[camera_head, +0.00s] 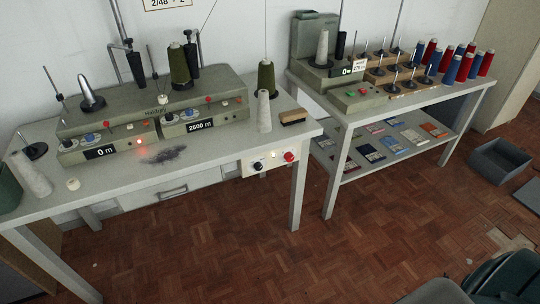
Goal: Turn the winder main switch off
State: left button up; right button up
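The winder (150,112) is a long grey-green machine on the left table. Its two displays read 0 m and 2500 m, and a red light glows near its middle front. A pale switch panel (269,162) hangs at the front right edge of that table. The panel carries a black knob (257,166), a small bright lamp (273,155) and a red knob or button (289,156). The labels and the knob's position are too small to read. Neither of my grippers is in view.
The left table (215,160) holds cones, a brush (293,117) and grey lint (165,155). A second table (400,98) at the right carries another machine and several red and blue cones. A grey bin (499,160) stands on the floor. The parquet before the panel is clear.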

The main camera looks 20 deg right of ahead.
aim_at(289, 156)
jog(key=z, duration=1.05)
jog(key=i+l+z, duration=0.6)
jog(key=k+l, duration=0.05)
jog(key=k, duration=0.05)
